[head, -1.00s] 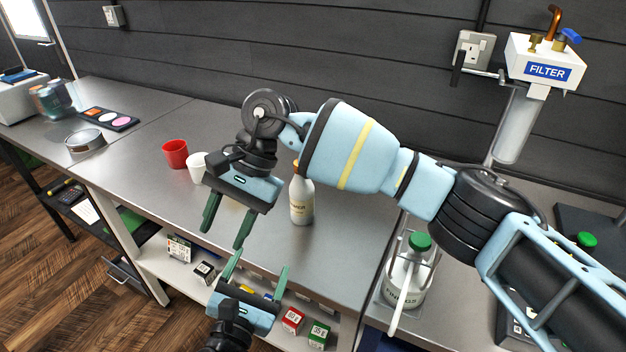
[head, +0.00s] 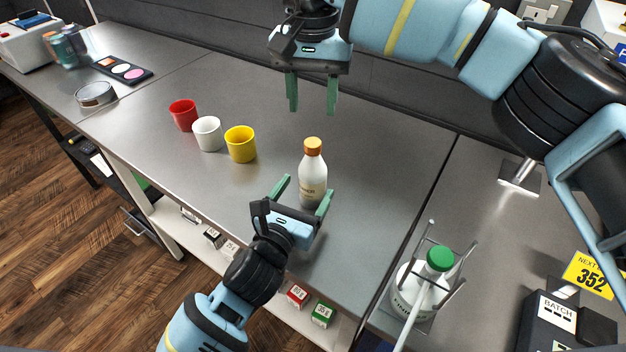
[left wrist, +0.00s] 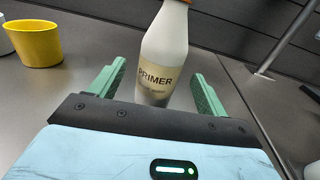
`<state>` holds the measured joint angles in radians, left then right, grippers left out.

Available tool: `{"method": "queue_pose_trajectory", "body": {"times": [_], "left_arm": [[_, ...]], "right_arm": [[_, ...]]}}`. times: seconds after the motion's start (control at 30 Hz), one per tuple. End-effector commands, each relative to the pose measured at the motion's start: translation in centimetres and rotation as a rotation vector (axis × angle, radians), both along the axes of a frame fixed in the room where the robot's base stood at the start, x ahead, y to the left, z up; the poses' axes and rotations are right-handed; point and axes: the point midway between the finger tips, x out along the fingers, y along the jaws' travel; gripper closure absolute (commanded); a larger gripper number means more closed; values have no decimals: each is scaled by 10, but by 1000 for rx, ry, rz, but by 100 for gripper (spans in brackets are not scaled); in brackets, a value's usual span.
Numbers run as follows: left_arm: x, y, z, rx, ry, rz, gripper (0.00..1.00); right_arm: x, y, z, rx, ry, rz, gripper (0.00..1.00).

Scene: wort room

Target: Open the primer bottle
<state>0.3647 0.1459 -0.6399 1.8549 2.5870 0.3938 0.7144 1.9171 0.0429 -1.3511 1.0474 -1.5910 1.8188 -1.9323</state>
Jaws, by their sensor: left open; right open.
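The primer bottle (head: 313,172) stands upright on the steel bench, white with an orange cap (head: 312,146) on top. In the left wrist view the bottle (left wrist: 163,55) shows its PRIMER label, and its top is cut off by the frame edge. My left gripper (head: 304,192) is open and low at the bench, its fingers on either side of the bottle's lower part; in the left wrist view a gap shows between fingers and bottle. My right gripper (head: 312,108) is open and empty, above the bench behind the bottle and higher than its cap.
A red cup (head: 183,115), a white cup (head: 208,134) and a yellow cup (head: 240,145) stand left of the bottle. A green-capped bottle (head: 408,290) sits in a wire holder at the right. Small boxes lie on the shelf below. The bench right of the bottle is clear.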

Motion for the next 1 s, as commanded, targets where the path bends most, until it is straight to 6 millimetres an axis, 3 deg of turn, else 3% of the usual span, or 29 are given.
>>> {"method": "queue_pose_trajectory", "body": {"times": [0.2, 0.4, 0.8, 1.0], "left_arm": [[30, -14, 1, -2, -1, 0, 24], [48, -22, 1, -1, -2, -1, 24], [53, -24, 1, 0, -1, -1, 24], [53, -24, 1, 0, -1, -1, 49]], "right_arm": [[0, 0, 0, 1, 1, 0, 55], [0, 0, 0, 1, 1, 0, 55], [0, 0, 0, 1, 1, -1, 55], [0, 0, 0, 1, 1, -1, 55]]}}
